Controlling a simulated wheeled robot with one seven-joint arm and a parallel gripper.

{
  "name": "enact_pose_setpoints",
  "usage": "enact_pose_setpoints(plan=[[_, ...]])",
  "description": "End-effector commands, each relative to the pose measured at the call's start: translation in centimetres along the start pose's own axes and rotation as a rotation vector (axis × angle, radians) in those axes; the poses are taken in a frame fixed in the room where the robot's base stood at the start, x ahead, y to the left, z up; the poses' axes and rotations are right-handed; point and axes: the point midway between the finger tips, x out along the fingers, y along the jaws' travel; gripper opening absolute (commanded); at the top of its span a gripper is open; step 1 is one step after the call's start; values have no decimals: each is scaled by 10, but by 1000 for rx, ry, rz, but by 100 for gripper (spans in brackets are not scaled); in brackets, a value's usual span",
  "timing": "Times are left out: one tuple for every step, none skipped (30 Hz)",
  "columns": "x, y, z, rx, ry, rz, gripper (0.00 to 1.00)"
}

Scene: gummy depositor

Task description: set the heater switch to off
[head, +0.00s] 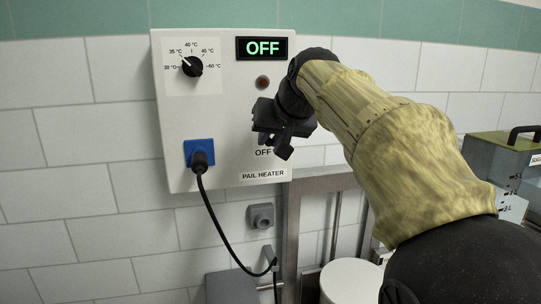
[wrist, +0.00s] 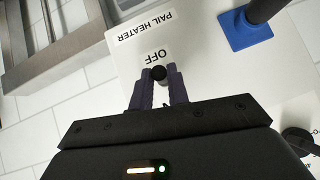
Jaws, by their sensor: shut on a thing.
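The pail heater box (head: 219,120) is a white panel on the tiled wall. Its display (head: 262,48) reads OFF in green, and the lamp (head: 263,82) below it is dark red. My gripper (head: 268,141) is at the lower right of the panel, just above the printed OFF label. In the wrist view, the two fingers of my gripper (wrist: 159,84) are on either side of the heater switch (wrist: 159,72), a small dark lever beside the OFF label, and shut on it. In the head view my gripper hides most of the switch.
A temperature dial (head: 191,66) is at the panel's upper left. A black plug sits in the blue socket (head: 191,147), and its cable (head: 220,228) hangs down. A metal frame (head: 291,225) and a white pail (head: 350,280) are below. A tank (head: 500,160) stands at right.

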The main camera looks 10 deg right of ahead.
Motion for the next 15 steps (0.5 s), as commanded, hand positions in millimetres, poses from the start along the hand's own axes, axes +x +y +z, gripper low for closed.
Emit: enact_pose_setpoints(plan=[[6, 2, 7, -3, 31, -4, 0], [6, 2, 8, -5, 47, -7, 0], [6, 2, 9, -8, 66, -10, 0], [7, 2, 10, -10, 82, -12, 0], [8, 3, 11, -12, 97, -14, 0], [8, 3, 12, -15, 116, -17, 0], [9, 3, 13, -17, 132, -19, 0], [10, 3, 13, -19, 147, -21, 0], [10, 4, 14, -22, 167, -24, 0], [11, 4, 15, -24, 183, -27, 0], [11, 4, 16, -26, 198, -29, 0], [12, 4, 17, -28, 218, -32, 0], [13, 4, 17, -30, 234, -35, 0], [13, 4, 18, -32, 248, -37, 0], [14, 5, 19, -35, 267, -39, 0]])
